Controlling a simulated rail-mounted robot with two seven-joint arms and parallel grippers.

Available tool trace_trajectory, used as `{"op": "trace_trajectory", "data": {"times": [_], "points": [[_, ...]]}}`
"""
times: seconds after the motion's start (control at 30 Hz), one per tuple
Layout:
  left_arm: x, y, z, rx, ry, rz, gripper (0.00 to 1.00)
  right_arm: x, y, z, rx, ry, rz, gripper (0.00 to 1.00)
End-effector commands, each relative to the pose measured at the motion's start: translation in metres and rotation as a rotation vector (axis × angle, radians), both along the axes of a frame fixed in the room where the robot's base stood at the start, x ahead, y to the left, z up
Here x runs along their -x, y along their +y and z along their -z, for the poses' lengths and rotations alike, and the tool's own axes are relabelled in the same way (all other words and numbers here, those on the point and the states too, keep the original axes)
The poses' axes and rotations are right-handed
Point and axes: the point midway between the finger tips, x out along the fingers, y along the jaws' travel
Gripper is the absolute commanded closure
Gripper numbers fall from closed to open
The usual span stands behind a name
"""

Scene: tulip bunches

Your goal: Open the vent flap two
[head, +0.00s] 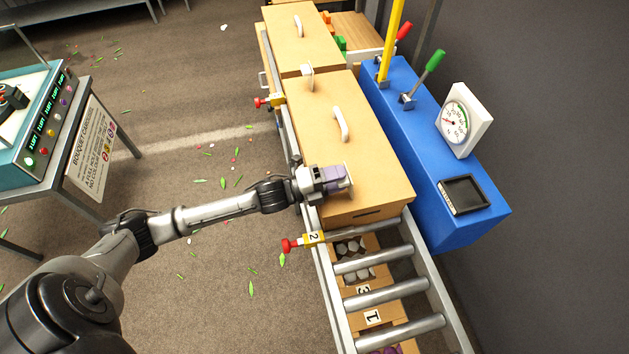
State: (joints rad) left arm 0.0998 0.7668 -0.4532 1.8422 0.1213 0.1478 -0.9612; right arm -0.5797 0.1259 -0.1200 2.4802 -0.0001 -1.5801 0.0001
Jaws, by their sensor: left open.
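My left gripper (344,179) is over the front left part of the nearest tan box lid (372,178), open, with nothing seen between its fingers. A white handle (340,124) stands on this lid, behind and apart from the gripper. A second white handle (307,77) is at the box's far left corner. No flap marked two can be told for sure; the lid looks shut. My right gripper is not in view.
A farther tan box (304,36) stands behind. A blue cabinet (435,165) with red and green levers and a dial (463,121) runs along the right. Bare rollers (385,293) lie in front. A control panel (42,123) stands on a table at left.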

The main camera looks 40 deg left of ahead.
Motion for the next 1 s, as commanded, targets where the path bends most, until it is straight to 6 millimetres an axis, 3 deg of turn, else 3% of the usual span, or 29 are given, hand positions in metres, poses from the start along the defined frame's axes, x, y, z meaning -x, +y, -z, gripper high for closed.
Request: {"op": "trace_trajectory", "data": {"times": [0.17,0.7,1.0], "points": [[0.009,0.006,0.003,0.0,0.002,-0.001,0.57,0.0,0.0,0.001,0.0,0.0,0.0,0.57],[0.082,0.055,0.012,-0.001,0.003,0.0,0.57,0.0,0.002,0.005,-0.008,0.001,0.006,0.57],[0.107,0.072,0.015,0.0,0.001,0.0,0.57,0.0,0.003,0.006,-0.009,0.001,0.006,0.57]]}}
